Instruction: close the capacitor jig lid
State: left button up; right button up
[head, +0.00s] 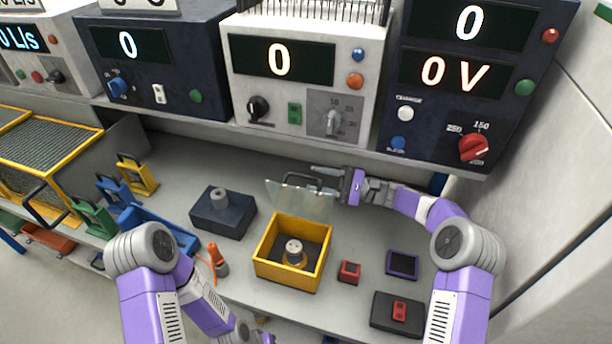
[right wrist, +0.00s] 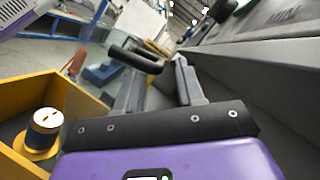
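The capacitor jig is a yellow open-topped box (head: 262,268) in the middle of the bench. A capacitor (head: 294,251) stands inside it; it also shows in the right wrist view (right wrist: 46,120). The clear lid (head: 300,203) stands raised at the jig's back edge. Its black handle (right wrist: 135,56) shows just beyond my fingertips in the right wrist view. My right gripper (head: 324,178) is behind the lid, its fingers apart, with nothing seen held between them. Whether a finger touches the lid or handle, I cannot tell. My left arm is low at left; its gripper is out of view.
A dark block with a grey knob (head: 222,212) stands left of the jig. A small red box (head: 349,271), a purple-framed tray (head: 402,263) and a black pad with a red piece (head: 385,311) lie right. Instruments (head: 300,70) overhang the bench's back.

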aim_at(313, 178)
jog(key=shift+x, duration=1.8)
grip_shut()
